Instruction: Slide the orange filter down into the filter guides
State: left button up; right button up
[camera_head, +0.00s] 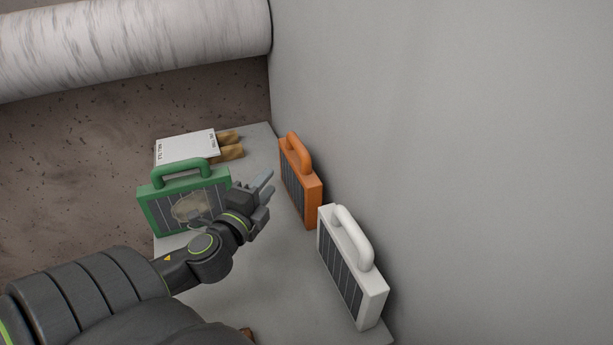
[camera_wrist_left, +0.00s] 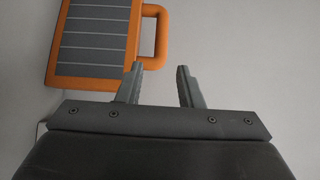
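The orange filter (camera_head: 300,181) stands upright on the grey slab, close to the grey wall, with its handle on top. It also shows in the left wrist view (camera_wrist_left: 95,45), its handle just beyond my fingertips. My left gripper (camera_head: 266,186) is to the left of the orange filter, apart from it. In the left wrist view its two fingers (camera_wrist_left: 158,72) are spread with nothing between them. I cannot clearly make out the filter guides; two short brown pieces (camera_head: 229,153) lie by a white lettered panel at the slab's far end. My right gripper is not in view.
A green filter (camera_head: 152,216) with a stained face stands left of my gripper. A white filter (camera_head: 340,265) stands near the wall, nearer than the orange one. The white lettered panel (camera_head: 185,146) lies behind the green filter. The wall (camera_head: 450,150) bounds the slab on the right.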

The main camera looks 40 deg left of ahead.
pick_arm(q)
jog(key=p, duration=0.2)
send_near(296, 144)
jog(key=f+x, duration=0.1)
jog(key=x, duration=0.5)
jog(key=p+x, duration=0.1)
jog(key=x, duration=0.3)
jog(key=shift+w+a, duration=0.15)
jog(key=shift+w, duration=0.4)
jog(key=shift+c, duration=0.4)
grip_shut()
